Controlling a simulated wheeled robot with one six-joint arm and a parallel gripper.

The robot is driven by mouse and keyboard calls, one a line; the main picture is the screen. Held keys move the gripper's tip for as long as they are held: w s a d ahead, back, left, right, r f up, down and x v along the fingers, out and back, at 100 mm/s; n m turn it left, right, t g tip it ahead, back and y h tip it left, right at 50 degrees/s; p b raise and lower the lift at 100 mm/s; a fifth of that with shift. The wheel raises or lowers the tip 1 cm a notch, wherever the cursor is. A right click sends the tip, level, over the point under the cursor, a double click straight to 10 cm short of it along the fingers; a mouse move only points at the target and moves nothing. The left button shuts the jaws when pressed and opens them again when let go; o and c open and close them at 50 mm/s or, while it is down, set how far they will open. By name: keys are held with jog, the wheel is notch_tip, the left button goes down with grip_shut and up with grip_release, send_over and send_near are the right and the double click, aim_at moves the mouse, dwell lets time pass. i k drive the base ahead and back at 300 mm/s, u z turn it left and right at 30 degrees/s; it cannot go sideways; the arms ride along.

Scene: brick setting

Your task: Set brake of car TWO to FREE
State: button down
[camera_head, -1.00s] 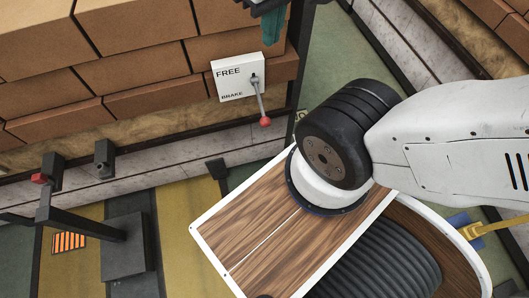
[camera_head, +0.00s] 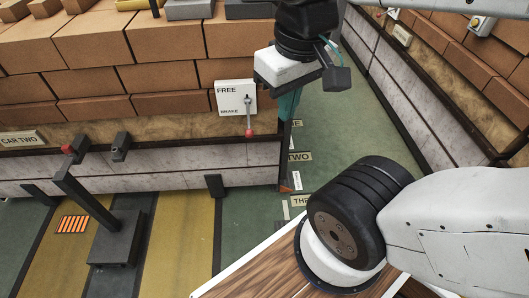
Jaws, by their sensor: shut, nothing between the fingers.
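Car TWO, loaded with bricks, stands at the left, with its "CAR TWO" plate (camera_head: 20,139) low on its side. A white brake panel (camera_head: 234,98) is on its near right end, marked FREE at the top and BRAKE at the bottom. The grey brake lever (camera_head: 249,115) hangs down with its red knob (camera_head: 249,133) below the panel, on the BRAKE side. My gripper (camera_head: 286,122), with teal fingers, is shut and points down just right of the lever. It appears apart from the knob; the depth gap is hard to judge.
A dark post with a red-tipped arm (camera_head: 85,195) stands at the front left. Green floor (camera_head: 330,135) lies open between the cars. My arm's base fills the lower right.

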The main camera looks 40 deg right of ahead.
aim_at(249, 133)
jog(key=z, duration=0.7)
jog(key=k, duration=0.95)
jog(key=z, duration=0.85)
